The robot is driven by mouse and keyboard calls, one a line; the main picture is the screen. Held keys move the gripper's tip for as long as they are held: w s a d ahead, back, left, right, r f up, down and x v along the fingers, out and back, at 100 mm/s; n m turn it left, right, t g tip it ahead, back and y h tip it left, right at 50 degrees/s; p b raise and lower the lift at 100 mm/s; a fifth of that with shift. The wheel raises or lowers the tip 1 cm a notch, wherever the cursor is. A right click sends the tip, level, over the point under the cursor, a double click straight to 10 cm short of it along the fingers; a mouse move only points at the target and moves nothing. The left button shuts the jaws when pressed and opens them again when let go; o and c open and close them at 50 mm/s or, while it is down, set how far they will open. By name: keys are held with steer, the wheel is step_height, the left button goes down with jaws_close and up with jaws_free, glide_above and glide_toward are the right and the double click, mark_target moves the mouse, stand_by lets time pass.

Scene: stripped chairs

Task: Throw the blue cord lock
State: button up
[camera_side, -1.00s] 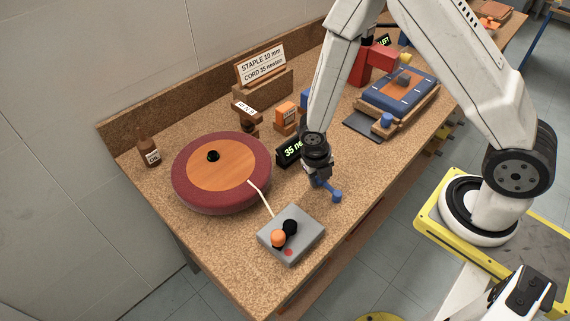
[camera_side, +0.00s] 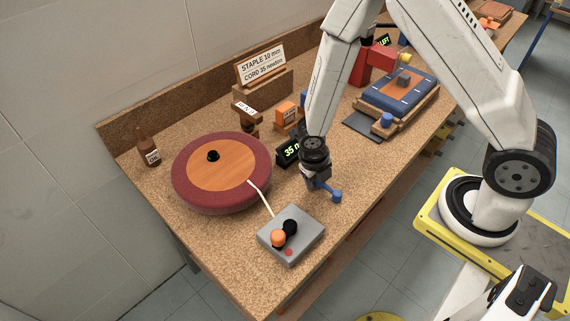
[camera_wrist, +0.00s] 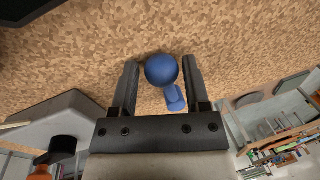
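The blue cord lock (camera_side: 336,195) is a small lever with a round knob near the bench's front edge, just right of my gripper. In the wrist view the blue knob (camera_wrist: 161,70) lies between the fingertip lines, with its stem running down to the right. A gap shows on each side of the knob. My gripper (camera_side: 315,185) points down, low over the bench. In the wrist view my gripper (camera_wrist: 160,75) has its two dark fingers apart. How far its tips are from the knob in height is unclear.
A grey control box (camera_side: 291,248) with orange and black knobs stands nearer the camera. A round red-rimmed seat (camera_side: 183,190) lies to the left. A display (camera_side: 288,153) showing "35", partly hidden, stands behind my gripper. A blue padded seat (camera_side: 415,82) lies to the right.

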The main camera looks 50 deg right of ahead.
step_height(320, 180, up, 8)
steer(key=a, duration=0.1)
steer(key=shift+w+a+f, duration=0.15)
steer(key=shift+a+f, duration=0.05)
steer(key=shift+a, duration=0.05)
stand_by(0.7)
stand_by(0.3)
steer(key=m, duration=0.1)
steer(key=r+m, duration=0.1)
steer(key=m, duration=0.1)
steer(key=shift+s+d+r+m, duration=0.2)
steer(key=shift+r+m, duration=0.05)
steer(key=shift+m, duration=0.15)
steer(key=r+m, duration=0.2)
steer(key=m, duration=0.3)
step_height(320, 180, up, 4)
steer(key=m+t+y, duration=0.2)
steer(key=m, duration=1.1)
glide_above(315, 183)
steer(key=s+d, duration=0.2)
steer(key=r+m, duration=0.1)
steer(key=m, duration=0.3)
steer(key=s+r+m, duration=0.1)
steer(key=m, duration=0.3)
steer(key=s+d+r+m+t, duration=0.1)
steer(key=m, duration=0.3)
steer(key=shift+s, duration=0.15)
